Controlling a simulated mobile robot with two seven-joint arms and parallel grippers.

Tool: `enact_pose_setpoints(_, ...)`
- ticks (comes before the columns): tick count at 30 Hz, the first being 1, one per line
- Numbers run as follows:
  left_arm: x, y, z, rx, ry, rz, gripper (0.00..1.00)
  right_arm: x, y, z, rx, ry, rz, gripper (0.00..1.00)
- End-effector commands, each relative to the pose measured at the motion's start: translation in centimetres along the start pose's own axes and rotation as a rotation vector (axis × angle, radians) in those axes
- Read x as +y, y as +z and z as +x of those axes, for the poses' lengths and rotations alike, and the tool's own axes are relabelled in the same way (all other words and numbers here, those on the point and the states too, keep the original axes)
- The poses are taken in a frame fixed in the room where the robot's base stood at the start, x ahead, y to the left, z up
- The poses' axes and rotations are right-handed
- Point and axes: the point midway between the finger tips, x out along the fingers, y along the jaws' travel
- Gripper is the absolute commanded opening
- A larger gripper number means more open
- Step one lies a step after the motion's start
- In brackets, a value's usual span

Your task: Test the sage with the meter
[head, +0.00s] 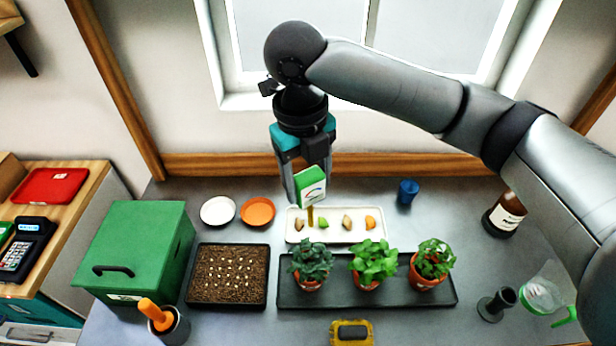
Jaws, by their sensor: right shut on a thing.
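My right gripper (304,172) is shut on a small green meter (311,186) with a white dial face, held above the white tray at the back. A thin brassy probe (310,216) points down from the meter. Three leafy plants in terracotta pots stand in a row on a long black tray (330,300): a dark grey-green one (311,259) at left, a brighter broad-leaved one (374,260) in the middle and another green one (434,258) at right. No readable name shows which is sage. The meter is apart from all three plants. My left gripper is out of view.
A white tray (375,236) with several small pieces lies behind the plants. A seed tray (228,304), green box (150,240), white saucer (217,210) and orange saucer (257,211) are left. A blue cup (408,191), brown bottle (505,215) and clear green-handled jug (541,296) are right.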

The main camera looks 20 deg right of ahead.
Motion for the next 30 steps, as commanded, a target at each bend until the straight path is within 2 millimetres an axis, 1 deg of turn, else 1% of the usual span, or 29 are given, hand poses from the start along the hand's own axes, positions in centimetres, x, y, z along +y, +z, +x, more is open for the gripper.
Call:
enact_pose_setpoints(1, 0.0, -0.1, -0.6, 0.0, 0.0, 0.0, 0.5, -0.1, 0.0, -0.5, 0.0, 0.0, 0.0, 0.0)
enact_pose_setpoints(11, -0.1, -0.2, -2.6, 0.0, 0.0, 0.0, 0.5, -0.2, 0.0, -2.1, 0.0, 0.0, 0.001, 0.0)
enact_pose_setpoints(21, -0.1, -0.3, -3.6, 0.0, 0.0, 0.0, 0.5, -0.3, 0.0, -4.0, -0.001, -0.001, 0.001, 0.0)
enact_pose_setpoints(30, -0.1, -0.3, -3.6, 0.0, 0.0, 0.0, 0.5, -0.3, 0.0, -4.1, -0.001, 0.0, 0.001, 0.0)
